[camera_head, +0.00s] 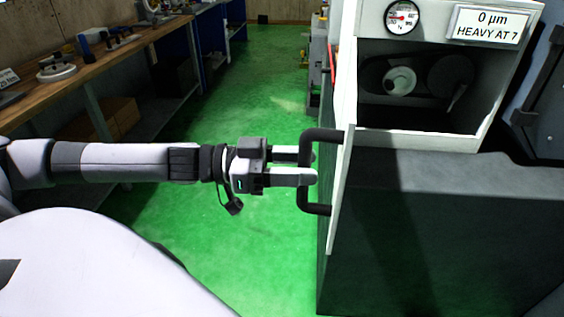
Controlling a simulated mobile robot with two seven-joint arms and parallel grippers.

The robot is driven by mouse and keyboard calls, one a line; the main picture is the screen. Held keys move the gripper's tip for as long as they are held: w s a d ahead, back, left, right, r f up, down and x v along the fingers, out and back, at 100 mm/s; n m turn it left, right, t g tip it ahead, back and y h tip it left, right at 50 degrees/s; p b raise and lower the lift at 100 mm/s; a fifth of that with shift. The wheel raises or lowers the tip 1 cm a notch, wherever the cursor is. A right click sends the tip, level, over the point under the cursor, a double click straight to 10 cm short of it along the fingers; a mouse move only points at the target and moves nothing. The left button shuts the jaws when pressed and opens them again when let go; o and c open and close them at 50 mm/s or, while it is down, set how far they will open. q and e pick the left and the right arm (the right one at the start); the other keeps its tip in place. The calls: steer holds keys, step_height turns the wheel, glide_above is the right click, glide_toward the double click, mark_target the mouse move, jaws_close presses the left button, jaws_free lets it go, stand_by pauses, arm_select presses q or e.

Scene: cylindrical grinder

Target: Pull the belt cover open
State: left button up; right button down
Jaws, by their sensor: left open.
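The belt cover (343,185) is a pale panel seen nearly edge-on at the left side of the machine's open housing. It stands swung out, and the pulleys (400,80) inside the housing are exposed. A black bow-shaped handle (304,200) sticks out from its left face, with its grip bar upright. My left gripper (313,165) comes in from the left and is open at the middle of the handle. The upper finger passes behind the bar and the lower finger in front of it, so the bar appears to lie between them. I cannot tell whether they touch it. My right gripper is not in view.
The dark machine base (450,240) fills the lower right. A workbench (130,47) runs along the left. Green floor (240,115) lies clear between them.

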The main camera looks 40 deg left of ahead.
arm_select(q)
steer(key=p+v, duration=0.2)
steer(key=v, duration=0.5)
stand_by(0.3)
steer(key=shift+r, duration=0.1)
stand_by(0.5)
